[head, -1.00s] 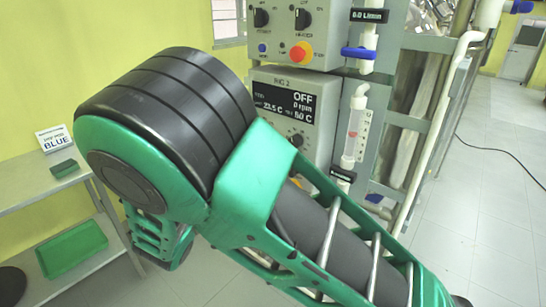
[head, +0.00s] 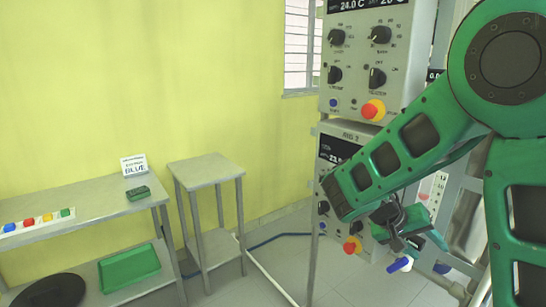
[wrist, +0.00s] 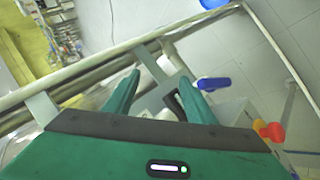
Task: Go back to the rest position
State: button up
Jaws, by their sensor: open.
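My gripper (head: 418,243) is at the lower right of the head view, in front of the reactor rig, partly hidden by my green arm links. In the wrist view its two green fingers (wrist: 160,82) stand apart with nothing between them. A blue valve handle (wrist: 213,85) shows just right of the fingers in the wrist view. A blue and white handle (head: 400,265) shows just below the gripper in the head view. I cannot tell whether the gripper touches it.
The control boxes (head: 345,75) stand close behind my arm, with a red and yellow button (head: 373,110). At left are a shelf table (head: 90,200) with a BLUE sign (head: 134,165), a green tray (head: 130,266), and a small grey stand (head: 207,170). A pipe rail (wrist: 120,50) crosses the wrist view.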

jog(key=s+d+m+g+y, duration=0.1)
jog(key=s+d+y, duration=0.2)
jog(key=s, duration=0.3)
jog(key=s+d+m+g+y, duration=0.1)
jog(key=s+d+y, duration=0.2)
jog(key=s, duration=0.4)
jog(key=s+a+r+t+y, duration=0.1)
jog(key=s+a+y, duration=0.2)
jog(key=s, duration=0.9)
jog(key=shift+a+r+y, duration=0.3)
jog(key=shift+y, duration=0.1)
jog(key=shift+w+f, duration=0.25)
jog(key=shift+w, duration=0.35)
